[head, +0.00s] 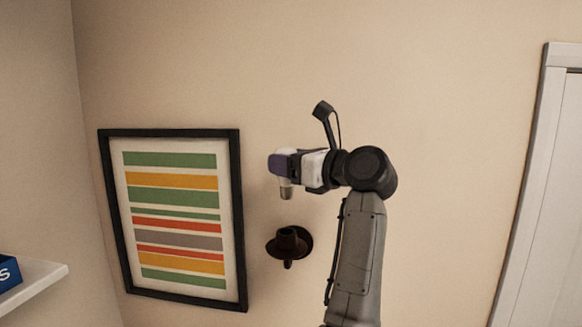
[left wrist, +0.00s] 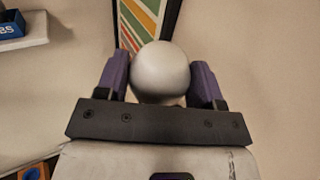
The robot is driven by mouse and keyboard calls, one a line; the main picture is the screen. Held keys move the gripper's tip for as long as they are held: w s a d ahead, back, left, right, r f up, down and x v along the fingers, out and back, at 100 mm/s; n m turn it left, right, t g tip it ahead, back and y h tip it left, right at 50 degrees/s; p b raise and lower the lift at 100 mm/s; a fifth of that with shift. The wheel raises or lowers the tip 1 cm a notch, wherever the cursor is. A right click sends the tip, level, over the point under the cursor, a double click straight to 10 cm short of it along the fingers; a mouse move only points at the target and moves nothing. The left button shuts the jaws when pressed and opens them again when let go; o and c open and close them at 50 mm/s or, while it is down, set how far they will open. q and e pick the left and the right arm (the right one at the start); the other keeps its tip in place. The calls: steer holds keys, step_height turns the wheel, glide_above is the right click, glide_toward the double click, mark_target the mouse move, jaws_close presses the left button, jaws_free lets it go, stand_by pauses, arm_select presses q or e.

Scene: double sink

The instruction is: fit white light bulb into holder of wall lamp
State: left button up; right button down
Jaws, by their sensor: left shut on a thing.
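My left gripper (head: 281,166) is shut on the white light bulb (head: 286,187). In the head view the bulb's narrow grey base points down below the fingers. In the left wrist view the round white bulb (left wrist: 160,72) sits between the two purple fingers (left wrist: 160,82). The dark wall lamp holder (head: 289,242) is on the wall in the head view. The bulb is above the holder in the picture and apart from it; the depth between them is hard to tell. My right gripper is not in view.
A framed striped picture (head: 176,220) hangs on the wall left of the lamp. A white shelf (head: 38,280) with a blue box (head: 8,274) is at the far left. A white door frame (head: 535,160) stands at the right. The wall around the lamp is otherwise bare.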

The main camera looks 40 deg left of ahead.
mark_target(292, 191)
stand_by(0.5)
arm_select(q)
steer(key=shift+f+b, duration=1.85)
steer(key=shift+f, duration=1.1)
steer(key=shift+f+b, duration=1.25)
steer(key=shift+f, duration=0.75)
steer(key=o, duration=0.8)
